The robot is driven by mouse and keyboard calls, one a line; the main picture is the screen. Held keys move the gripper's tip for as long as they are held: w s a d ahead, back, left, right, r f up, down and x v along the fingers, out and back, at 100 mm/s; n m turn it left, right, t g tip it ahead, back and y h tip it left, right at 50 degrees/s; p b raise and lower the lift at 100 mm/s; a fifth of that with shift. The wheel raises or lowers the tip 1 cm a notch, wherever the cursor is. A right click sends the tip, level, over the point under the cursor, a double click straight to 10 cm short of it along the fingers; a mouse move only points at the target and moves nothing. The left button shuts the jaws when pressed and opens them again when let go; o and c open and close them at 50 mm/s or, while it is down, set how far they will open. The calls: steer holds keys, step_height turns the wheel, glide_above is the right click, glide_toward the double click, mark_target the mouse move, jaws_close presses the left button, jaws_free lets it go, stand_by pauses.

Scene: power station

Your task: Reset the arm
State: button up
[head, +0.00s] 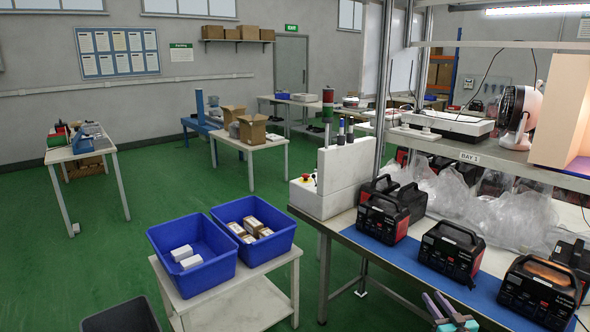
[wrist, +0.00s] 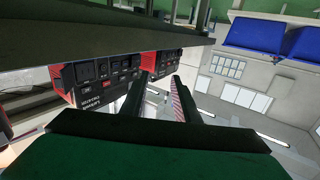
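My gripper (head: 440,305) shows at the bottom edge of the head view, low in front of the bench; most of the arm is out of frame. In the wrist view, which looks upside down, the two fingers of my gripper (wrist: 160,77) stand apart with nothing held between them. Black and red power stations (head: 451,250) stand in a row on the blue mat (head: 415,262) of the bench, behind and right of the gripper. Power stations also show left of and behind the fingers in the wrist view (wrist: 100,85).
Two blue bins (head: 190,240) with white and brown boxes stand on a small table (head: 240,305) left of the gripper. A grey bin (head: 120,318) is at bottom left. A shelf (head: 500,152) with a fan (head: 517,108) overhangs the bench. Green floor at left is open.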

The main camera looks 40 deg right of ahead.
steer(key=w+a+f+n+t+y, duration=0.1)
steer(key=w+a+f+y, duration=0.2)
steer(key=w+a, duration=1)
steer(key=w+a+f+n+t+y, duration=0.1)
steer(key=w+a+f+n+y, duration=0.2)
steer(key=w+a, duration=1)
steer(key=w+a+f+m+g, duration=0.1)
steer(key=w+a+f, duration=0.3)
steer(key=a, duration=0.3)
steer(key=w+a+f+g+y, duration=0.1)
steer(key=w+a+f, duration=0.25)
steer(key=a, duration=0.25)
steer(key=w+a+f+m+g, duration=0.1)
steer(key=w+a+f, duration=0.25)
steer(key=a, duration=0.35)
steer(key=s+a+f+n+g, duration=0.1)
steer(key=s+a+f+g, duration=0.8)
steer(key=s+a+f, duration=0.65)
steer(key=s+a+n+g, duration=0.1)
steer(key=s+a+g, duration=0.1)
steer(key=s, duration=0.6)
steer(key=s+a+f+n+g+y, duration=0.1)
steer(key=s+a+g, duration=0.1)
steer(key=s+g, duration=0.3)
steer(key=s+a+f+n+g, duration=0.1)
steer(key=s+a+g, duration=0.2)
steer(key=s, duration=0.8)
steer(key=shift+s+g+y, duration=0.25)
steer(key=shift+g+y, duration=0.05)
steer(key=shift+g, duration=0.3)
